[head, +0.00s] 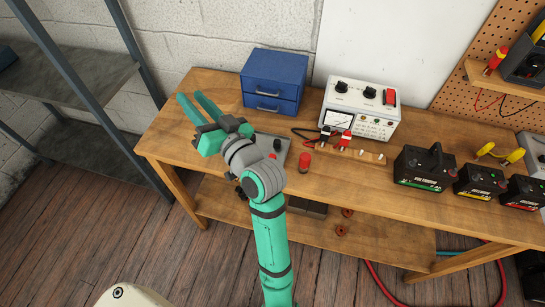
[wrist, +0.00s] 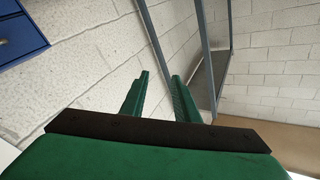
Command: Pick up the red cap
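A red cylindrical piece that looks like the red cap (head: 305,162) stands on the wooden workbench (head: 335,185), near its front edge, in the head view. My gripper (head: 191,97) is above the bench's left end, left of the cap and well apart from it. Its two green fingers are spread with a gap between them and nothing in it. In the wrist view my gripper (wrist: 160,76) points at the wall and shelf posts. The cap does not show in the wrist view.
A grey box (head: 280,146) is partly behind my arm, left of the cap. Behind stand a blue drawer unit (head: 273,82) and a white power supply (head: 359,108) with red and black clips (head: 346,140). Black battery boxes (head: 424,167) stand right. A metal shelf (head: 75,85) is left.

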